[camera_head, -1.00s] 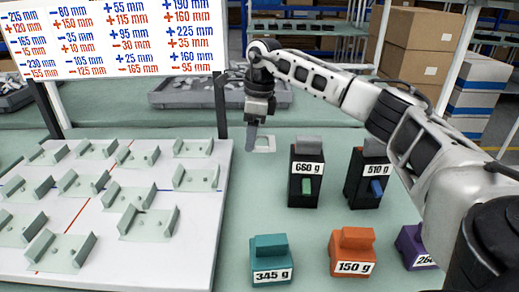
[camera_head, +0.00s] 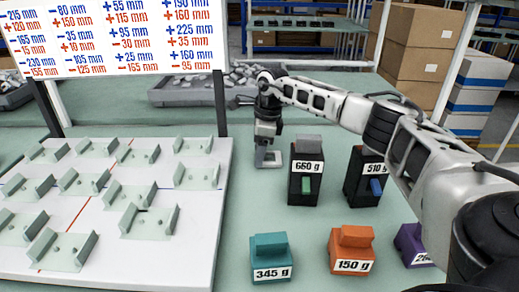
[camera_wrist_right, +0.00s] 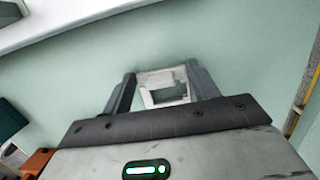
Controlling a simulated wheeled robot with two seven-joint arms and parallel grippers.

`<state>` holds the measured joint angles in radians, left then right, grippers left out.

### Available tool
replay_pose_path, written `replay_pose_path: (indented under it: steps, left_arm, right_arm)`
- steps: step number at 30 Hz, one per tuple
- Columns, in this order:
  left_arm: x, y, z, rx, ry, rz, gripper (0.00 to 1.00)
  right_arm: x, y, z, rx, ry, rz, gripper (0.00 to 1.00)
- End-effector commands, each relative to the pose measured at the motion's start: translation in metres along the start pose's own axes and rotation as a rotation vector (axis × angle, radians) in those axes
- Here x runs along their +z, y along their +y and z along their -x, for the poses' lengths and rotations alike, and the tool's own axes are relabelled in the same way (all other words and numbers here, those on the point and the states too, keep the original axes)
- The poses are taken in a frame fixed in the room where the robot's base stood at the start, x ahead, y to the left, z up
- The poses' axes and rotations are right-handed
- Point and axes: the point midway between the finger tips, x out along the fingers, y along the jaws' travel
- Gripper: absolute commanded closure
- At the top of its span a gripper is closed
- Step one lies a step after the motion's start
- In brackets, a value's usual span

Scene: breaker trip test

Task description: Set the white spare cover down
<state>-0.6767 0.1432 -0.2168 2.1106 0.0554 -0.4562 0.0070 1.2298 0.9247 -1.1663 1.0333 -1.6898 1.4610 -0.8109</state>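The white spare cover (camera_head: 269,158) is a small pale square frame with an opening in its middle. It also shows in the right wrist view (camera_wrist_right: 162,87), between the two fingers. My right gripper (camera_head: 266,157) points down, left of the 660 g block. In the right wrist view my right gripper (camera_wrist_right: 163,88) has a finger close against each side of the cover, and looks shut on it. The cover is at or just above the green table (camera_head: 235,215); I cannot tell whether it touches. My left gripper is not in view.
The 660 g block (camera_head: 306,168) stands just right of the gripper, the 510 g block (camera_head: 366,180) farther right. Teal (camera_head: 270,257), orange (camera_head: 350,249) and purple (camera_head: 410,244) weights stand nearer. A white board (camera_head: 200,215) with brackets lies left. A grey tray (camera_head: 190,92) is behind.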

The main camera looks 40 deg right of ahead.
Motion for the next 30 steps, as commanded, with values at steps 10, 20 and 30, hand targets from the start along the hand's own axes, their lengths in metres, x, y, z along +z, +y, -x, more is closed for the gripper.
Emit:
replay_pose_path:
  steps: [10, 20, 30]
  left_arm:
    - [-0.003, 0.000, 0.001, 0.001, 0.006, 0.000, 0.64]
    - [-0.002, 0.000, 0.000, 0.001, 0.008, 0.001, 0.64]
    - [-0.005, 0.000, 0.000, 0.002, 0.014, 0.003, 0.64]
  right_arm:
    - [0.000, 0.000, 0.001, 0.000, 0.000, 0.000, 0.19]
    - [0.001, -0.001, 0.045, -0.004, -0.003, 0.001, 0.19]
    - [0.001, -0.001, 0.109, -0.002, -0.002, -0.001, 0.19]
